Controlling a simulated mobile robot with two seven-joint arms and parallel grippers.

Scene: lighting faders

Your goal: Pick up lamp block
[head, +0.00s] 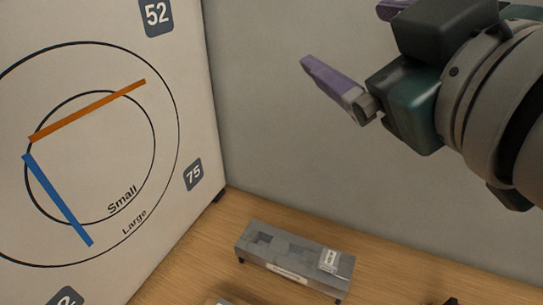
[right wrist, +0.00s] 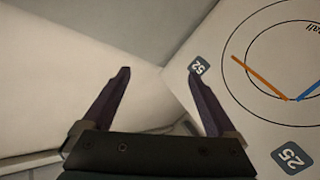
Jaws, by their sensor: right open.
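My right gripper (head: 345,35) is raised at the upper right of the head view, well above the table. In the right wrist view (right wrist: 158,73) its two purple fingers stand apart with nothing between them. No object can be clearly identified as the lamp block. A grey box (head: 293,261) with a recess in its top and small labels lies on the wooden table, below the gripper and apart from it. My left gripper is not in view.
A white dial panel (head: 178,100) with orange and blue hands stands at the left; it also shows in the right wrist view (right wrist: 240,112). A plain grey wall (head: 290,150) closes the back. The wooden table (head: 205,260) is bare left of the grey box.

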